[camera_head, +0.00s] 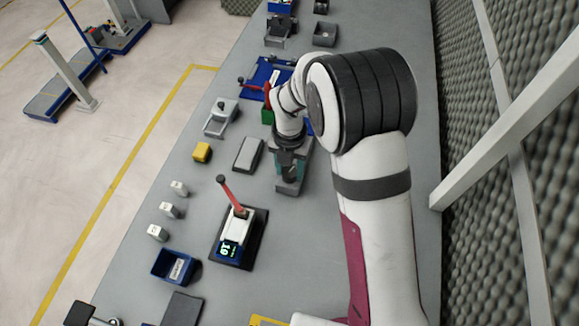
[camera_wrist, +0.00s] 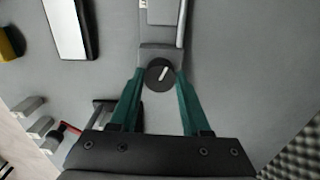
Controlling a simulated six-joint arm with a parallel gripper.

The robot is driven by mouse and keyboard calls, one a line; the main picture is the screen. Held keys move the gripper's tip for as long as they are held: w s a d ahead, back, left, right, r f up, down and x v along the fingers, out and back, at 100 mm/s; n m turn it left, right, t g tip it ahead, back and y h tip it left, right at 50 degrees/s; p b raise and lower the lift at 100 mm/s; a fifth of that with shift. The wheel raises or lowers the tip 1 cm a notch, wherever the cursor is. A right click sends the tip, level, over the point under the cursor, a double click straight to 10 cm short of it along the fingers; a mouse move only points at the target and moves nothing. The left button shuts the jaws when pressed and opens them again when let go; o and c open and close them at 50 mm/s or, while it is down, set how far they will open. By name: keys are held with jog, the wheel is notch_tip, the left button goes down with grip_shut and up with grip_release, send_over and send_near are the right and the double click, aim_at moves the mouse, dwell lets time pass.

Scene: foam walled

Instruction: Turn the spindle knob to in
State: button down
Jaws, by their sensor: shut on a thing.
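The spindle knob (camera_wrist: 158,82) is a round black dial with a white pointer line in the wrist view. The line leans up and slightly right. The knob sits on a grey unit (camera_wrist: 160,53). My gripper (camera_wrist: 160,76) has two green fingers, and it is shut on the knob, one fingertip on each side. In the head view my gripper (camera_head: 289,172) points down over the grey unit (camera_head: 289,188), and the knob is hidden there. I cannot make out any "in" marking.
A device with a red lever and lit display (camera_head: 229,249) stands in front on the bench. A grey block (camera_head: 248,154) and a yellow block (camera_head: 202,152) lie to the left. A blue bin (camera_head: 172,266) is near the front left. A foam wall (camera_head: 500,200) runs along the right.

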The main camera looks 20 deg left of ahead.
aim_at(289, 172)
jog(key=shift+n, duration=0.6)
jog(key=shift+c, duration=1.8)
grip_release()
notch_tip(289, 172, up, 12)
